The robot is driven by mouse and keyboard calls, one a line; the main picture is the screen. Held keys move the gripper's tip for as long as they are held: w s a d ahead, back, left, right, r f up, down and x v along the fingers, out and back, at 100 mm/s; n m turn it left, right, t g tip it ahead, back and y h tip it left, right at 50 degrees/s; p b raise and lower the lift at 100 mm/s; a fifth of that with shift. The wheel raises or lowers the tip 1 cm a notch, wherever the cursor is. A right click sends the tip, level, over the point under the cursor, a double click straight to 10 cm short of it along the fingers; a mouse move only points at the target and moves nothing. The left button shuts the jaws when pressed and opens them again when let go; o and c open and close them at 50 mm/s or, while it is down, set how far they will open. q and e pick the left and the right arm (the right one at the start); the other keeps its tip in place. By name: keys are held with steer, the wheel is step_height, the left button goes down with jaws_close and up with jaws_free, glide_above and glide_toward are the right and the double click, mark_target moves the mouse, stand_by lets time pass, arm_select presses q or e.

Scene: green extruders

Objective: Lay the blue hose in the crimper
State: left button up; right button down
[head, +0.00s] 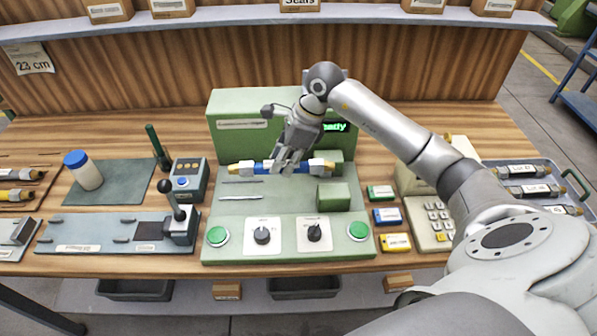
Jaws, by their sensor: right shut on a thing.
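The green crimper (235,245) stands in the middle of the bench, with a lit green display, dials and two round green buttons on its front. The blue hose (262,167), with yellowish and grey end fittings, lies level across the crimper's upper part. My right gripper (284,168) is shut on the middle of the blue hose from above, and its fingers hide part of it. I cannot tell whether the hose rests on the crimper or hangs just above it. My left gripper is not in view.
Left of the crimper are a small grey device (188,182), a slide fixture (110,235), and a white bottle with blue lid (88,172) on a green mat. Small coloured boxes (386,216) and a keypad machine (430,225) stand right. A tray of dark hoses (525,172) is far right.

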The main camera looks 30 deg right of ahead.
steer(key=d+f, duration=0.2)
steer(key=f, duration=0.1)
steer(key=shift+d+f+p, duration=0.1)
steer(key=shift+d+p, duration=0.05)
steer(key=shift+p, duration=0.2)
steer(key=shift+d+f, duration=0.45)
steer(key=shift+f, duration=0.15)
steer(key=shift+s+d+f+p, duration=0.1)
steer(key=shift+d+f+p, duration=0.1)
steer(key=shift+f+p, duration=0.1)
steer(key=f+p, duration=0.1)
steer(key=f, duration=0.2)
steer(key=shift+d+p, duration=0.2)
steer(key=shift+p, duration=0.2)
steer(key=shift+f, duration=0.25)
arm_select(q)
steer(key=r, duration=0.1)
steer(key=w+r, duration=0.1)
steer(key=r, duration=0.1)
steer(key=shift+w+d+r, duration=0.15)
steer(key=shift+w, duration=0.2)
arm_select(e)
steer(key=shift+f, duration=0.1)
steer(key=c, duration=1.2)
jaws_free()
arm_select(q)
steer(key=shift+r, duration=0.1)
